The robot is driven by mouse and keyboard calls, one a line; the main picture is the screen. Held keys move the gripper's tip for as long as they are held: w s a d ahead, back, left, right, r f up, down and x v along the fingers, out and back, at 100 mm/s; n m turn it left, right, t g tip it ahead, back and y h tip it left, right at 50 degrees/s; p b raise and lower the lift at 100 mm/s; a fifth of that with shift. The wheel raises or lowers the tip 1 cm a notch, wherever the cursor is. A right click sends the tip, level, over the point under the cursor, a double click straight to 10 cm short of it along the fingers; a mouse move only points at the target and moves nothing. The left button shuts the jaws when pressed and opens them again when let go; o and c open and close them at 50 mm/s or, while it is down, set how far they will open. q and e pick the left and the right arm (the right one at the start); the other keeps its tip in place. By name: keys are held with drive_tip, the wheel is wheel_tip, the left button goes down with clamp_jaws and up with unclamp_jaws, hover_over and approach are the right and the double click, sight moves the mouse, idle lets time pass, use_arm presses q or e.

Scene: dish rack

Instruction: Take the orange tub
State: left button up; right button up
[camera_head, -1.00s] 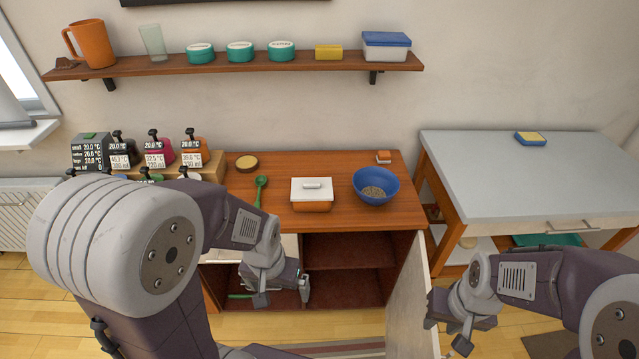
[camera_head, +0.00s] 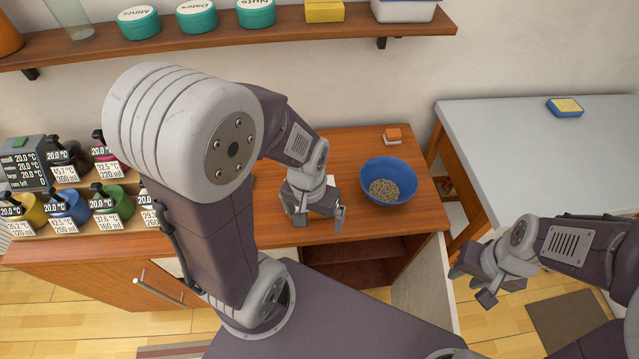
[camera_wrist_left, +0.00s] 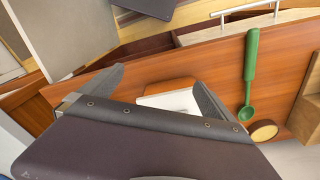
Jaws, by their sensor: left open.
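The orange tub with a white lid lies between the two fingers in the left wrist view (camera_wrist_left: 168,98), partly hidden by my gripper. In the head view it is almost wholly hidden behind my left gripper; only a bit of white lid (camera_head: 331,180) shows. My left gripper (camera_head: 320,214) is over the wooden counter (camera_head: 345,147) at the tub, open; I cannot tell whether it touches the tub. My right gripper (camera_head: 471,286) is open and empty, low in front of the grey table.
A blue bowl (camera_head: 402,171) of grainy food stands right of the tub, with a small orange-and-white item (camera_head: 393,135) behind it. A green spoon (camera_wrist_left: 250,75) and a round lid (camera_wrist_left: 263,130) lie beside the tub. An open cabinet door (camera_head: 420,285) stands below.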

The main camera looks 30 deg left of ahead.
use_arm(q)
drive_tip(key=n+t+h+b, duration=0.25)
drive_tip(key=n+h, duration=0.95)
drive_tip(key=n, duration=0.8)
hover_over(311, 216)
drive_tip(key=w+a, duration=0.1)
drive_tip(key=a, duration=0.3)
drive_tip(key=shift+w+r, duration=0.2)
drive_tip(key=shift+r, duration=0.05)
drive_tip(key=s+a+f+n+t, duration=0.3)
drive_tip(key=a+n+t, duration=0.1)
drive_tip(key=a, duration=0.4)
drive_tip(key=shift+y, duration=0.3)
drive_tip(key=x, duration=0.6)
drive_tip(key=shift+d+f, duration=0.2)
drive_tip(key=shift+d, duration=0.15)
drive_tip(key=x, duration=0.6)
drive_tip(key=shift+a, duration=0.15)
use_arm(e)
drive_tip(key=shift+s+f, duration=0.2)
drive_tip(key=shift+f, duration=0.95)
